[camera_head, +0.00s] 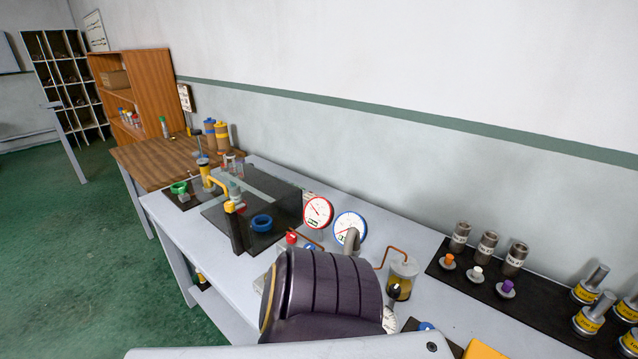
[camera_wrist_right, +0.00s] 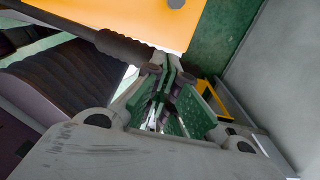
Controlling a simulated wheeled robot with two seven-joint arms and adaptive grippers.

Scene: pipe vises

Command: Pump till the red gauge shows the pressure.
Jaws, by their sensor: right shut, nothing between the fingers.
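The red-rimmed gauge (camera_head: 318,212) stands on the bench at the centre of the head view; its needle is too small to read surely. A blue-rimmed gauge (camera_head: 350,227) stands just right of it. My purple arm link hides much of the bench in front of the gauges, and my right gripper is hidden in that view. In the right wrist view my right gripper (camera_wrist_right: 165,82) is shut and empty. A dark ribbed bar (camera_wrist_right: 125,46), possibly the pump's handle, ends close to its fingertips; I cannot tell whether they touch. My left gripper is not in view.
A jar with yellow liquid (camera_head: 402,278) and a bent copper pipe (camera_head: 392,250) stand right of the gauges. A red knob (camera_head: 291,238) lies left of my arm. A black mat (camera_head: 455,270) with metal cylinders is at right. An orange surface (camera_wrist_right: 165,20) is close above my right gripper.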

